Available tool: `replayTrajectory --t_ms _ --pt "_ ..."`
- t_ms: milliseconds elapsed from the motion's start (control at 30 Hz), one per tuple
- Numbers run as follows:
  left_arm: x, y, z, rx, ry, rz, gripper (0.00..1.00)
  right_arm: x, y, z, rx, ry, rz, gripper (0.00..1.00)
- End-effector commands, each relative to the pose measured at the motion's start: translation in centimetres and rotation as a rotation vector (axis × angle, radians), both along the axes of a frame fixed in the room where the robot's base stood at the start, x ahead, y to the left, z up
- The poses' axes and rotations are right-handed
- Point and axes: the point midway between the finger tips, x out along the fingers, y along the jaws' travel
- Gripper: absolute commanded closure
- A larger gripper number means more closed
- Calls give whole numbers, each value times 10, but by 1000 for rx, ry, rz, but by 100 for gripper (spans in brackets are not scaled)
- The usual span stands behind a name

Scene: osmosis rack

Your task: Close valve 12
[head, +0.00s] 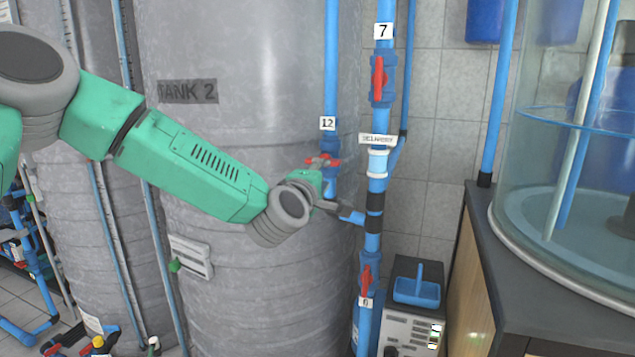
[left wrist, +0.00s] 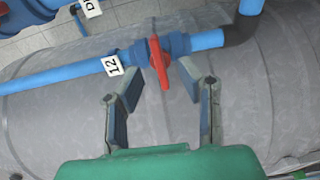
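Valve 12 has a red handle (head: 324,160) on a blue vertical pipe in front of tank 2, below the label 12 (head: 327,123). In the left wrist view the red handle (left wrist: 160,62) lies across the blue pipe, beside the label 12 (left wrist: 112,66). My left gripper (head: 335,195) is close to the valve, just below it in the head view. In the left wrist view its two fingers (left wrist: 165,95) are spread apart, with the handle's lower end between and slightly beyond them. I see no contact. My right gripper is not in view.
Tank 2 (head: 230,60) stands right behind the valve. A parallel blue pipe with valve 7 (head: 378,78) and valve 6 (head: 366,280) runs to the right. A glass tank (head: 535,200) on a dark counter (head: 480,230) stands at the far right.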

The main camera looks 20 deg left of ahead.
Motion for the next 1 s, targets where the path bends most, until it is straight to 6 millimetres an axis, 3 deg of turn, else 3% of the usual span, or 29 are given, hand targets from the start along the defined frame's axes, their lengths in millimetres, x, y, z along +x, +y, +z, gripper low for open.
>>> replayTrajectory --t_ms 100,300,767,867,967,1000 --pt "-19 1 -1 0 2 -1 68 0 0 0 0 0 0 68" --pt "-35 1 -1 1 2 -1 68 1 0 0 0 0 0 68" --pt "-37 1 -3 3 4 -2 68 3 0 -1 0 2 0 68" --pt "-40 -3 -19 37 32 -16 68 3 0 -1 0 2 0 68" --pt "-52 -12 -63 126 107 -60 68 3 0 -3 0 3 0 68" --pt "-61 -16 -87 176 149 -86 68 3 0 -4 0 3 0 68"
